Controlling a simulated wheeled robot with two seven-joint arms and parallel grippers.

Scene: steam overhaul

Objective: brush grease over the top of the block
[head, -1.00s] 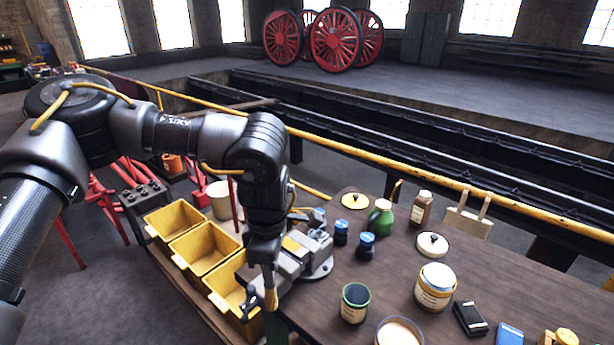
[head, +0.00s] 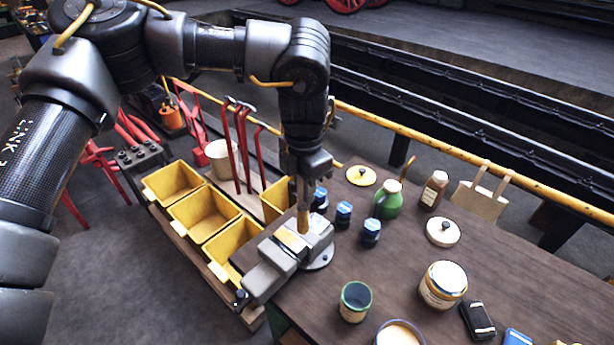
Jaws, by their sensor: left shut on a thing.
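My left gripper (head: 302,188) comes down from above and is shut on a brush (head: 303,219), which points downward with its lower end at the top of the block. The block (head: 291,241) shows a tan top and is held in the grey vise (head: 268,274) at the left end of the bench. I cannot tell whether the bristles touch the block. An open tin with pale contents (head: 399,334), perhaps the grease, is cut by the bottom edge. My right gripper is out of view.
The wooden bench (head: 400,258) carries a green-rimmed tin (head: 355,302), a labelled jar (head: 443,284), a green bottle (head: 388,201), blue-capped bottles (head: 370,233) and a white lid (head: 443,232). Yellow bins (head: 203,214) line the left side. A yellow rail (head: 430,152) runs behind.

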